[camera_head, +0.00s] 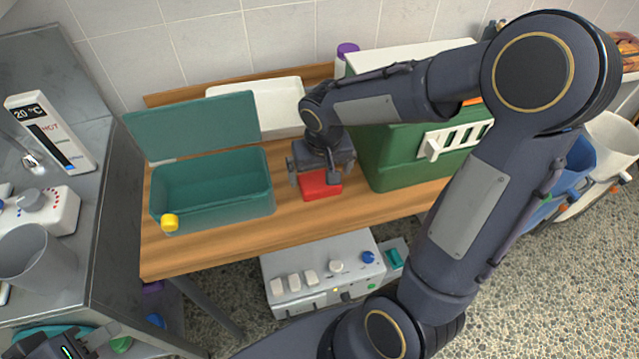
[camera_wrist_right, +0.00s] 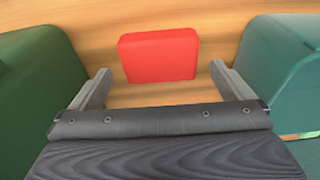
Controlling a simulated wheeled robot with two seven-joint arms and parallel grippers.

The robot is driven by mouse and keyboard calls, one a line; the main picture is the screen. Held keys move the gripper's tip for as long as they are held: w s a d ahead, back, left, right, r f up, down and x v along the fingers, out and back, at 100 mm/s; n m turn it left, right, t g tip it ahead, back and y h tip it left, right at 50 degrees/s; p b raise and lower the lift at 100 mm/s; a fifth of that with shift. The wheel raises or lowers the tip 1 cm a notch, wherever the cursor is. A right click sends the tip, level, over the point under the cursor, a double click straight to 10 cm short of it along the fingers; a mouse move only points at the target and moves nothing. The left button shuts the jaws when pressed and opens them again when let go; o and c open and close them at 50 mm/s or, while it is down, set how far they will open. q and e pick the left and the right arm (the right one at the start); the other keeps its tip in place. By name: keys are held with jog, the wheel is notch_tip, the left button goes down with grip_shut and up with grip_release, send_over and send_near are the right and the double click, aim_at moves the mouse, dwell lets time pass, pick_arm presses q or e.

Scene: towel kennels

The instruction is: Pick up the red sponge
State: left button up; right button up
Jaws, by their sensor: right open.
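The red sponge (camera_head: 320,186) lies on the wooden table between the teal box and the green kennel. My right gripper (camera_head: 322,181) is above it, pointing down, and hides its far part in the head view. In the right wrist view the whole sponge (camera_wrist_right: 159,55) shows just beyond the two spread fingertips of my right gripper (camera_wrist_right: 160,78), lined up with the gap. The right gripper is open and empty. My left gripper (camera_head: 68,347) is at the lower left corner, partly cut off; its fingers cannot be made out.
The open teal box (camera_head: 215,208) with a yellow knob stands left of the sponge, and the green kennel (camera_head: 385,160) stands right. A white tray (camera_head: 272,108) lies behind. A grey control box (camera_head: 322,272) sits below the table front. Bare wood (camera_head: 210,250) runs along the front edge.

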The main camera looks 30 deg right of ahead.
aim_at(320, 181)
notch_tip(320, 181, down, 4)
jog(key=shift+w+r, duration=0.15)
jog(key=c, duration=0.8)
jog(key=shift+c, duration=0.2)
jog(key=shift+r, duration=0.15)
